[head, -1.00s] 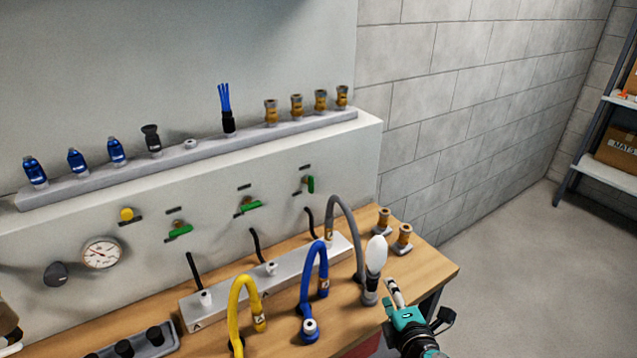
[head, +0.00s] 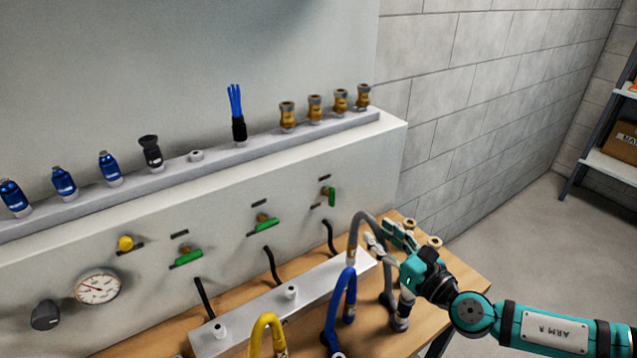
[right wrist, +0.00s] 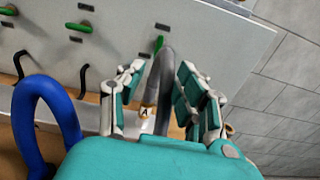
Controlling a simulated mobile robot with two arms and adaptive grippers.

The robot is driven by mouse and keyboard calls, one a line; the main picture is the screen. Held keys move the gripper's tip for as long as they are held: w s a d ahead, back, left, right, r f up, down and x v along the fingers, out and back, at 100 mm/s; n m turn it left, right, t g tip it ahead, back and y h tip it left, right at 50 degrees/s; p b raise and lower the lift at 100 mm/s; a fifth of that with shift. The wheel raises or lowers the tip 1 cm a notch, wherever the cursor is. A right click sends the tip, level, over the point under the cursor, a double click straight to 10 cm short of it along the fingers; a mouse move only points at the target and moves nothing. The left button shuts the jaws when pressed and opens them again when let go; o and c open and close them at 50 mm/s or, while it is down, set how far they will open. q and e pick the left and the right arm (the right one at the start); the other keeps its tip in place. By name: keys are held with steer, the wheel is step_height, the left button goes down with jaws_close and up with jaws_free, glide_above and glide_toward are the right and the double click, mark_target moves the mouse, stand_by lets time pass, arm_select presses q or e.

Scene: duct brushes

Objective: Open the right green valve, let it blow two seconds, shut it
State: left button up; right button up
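The right green valve (head: 331,196) is on the grey panel, its handle upright, unlike the two other green handles, which lie sideways. In the right wrist view the right valve (right wrist: 158,44) shows ahead, beyond my fingers. My right gripper (head: 382,240) is over the bench's right end, in front of and to the right of this valve, apart from it. In the right wrist view its fingers (right wrist: 160,92) are spread. A grey hose (right wrist: 162,85) shows between them; I cannot tell if it touches them. My left gripper is out of view.
The grey hose (head: 354,238) arches up from the white manifold (head: 305,297), close to my right fingers. A blue hose (head: 331,318) and a yellow hose (head: 257,337) stand on the bench. Brass fittings (head: 435,243) stand behind my right gripper.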

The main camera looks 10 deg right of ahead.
steer(key=p, duration=0.3)
glide_toward(334, 195)
steer(key=shift+n, duration=0.3)
steer(key=p+x, duration=0.1)
steer(key=x, duration=0.9)
steer(key=shift+w+a, duration=0.1)
steer(key=shift+w, duration=0.35)
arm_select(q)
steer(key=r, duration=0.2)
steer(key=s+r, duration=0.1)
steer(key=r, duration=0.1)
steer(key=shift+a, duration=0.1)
arm_select(e)
jaws_close()
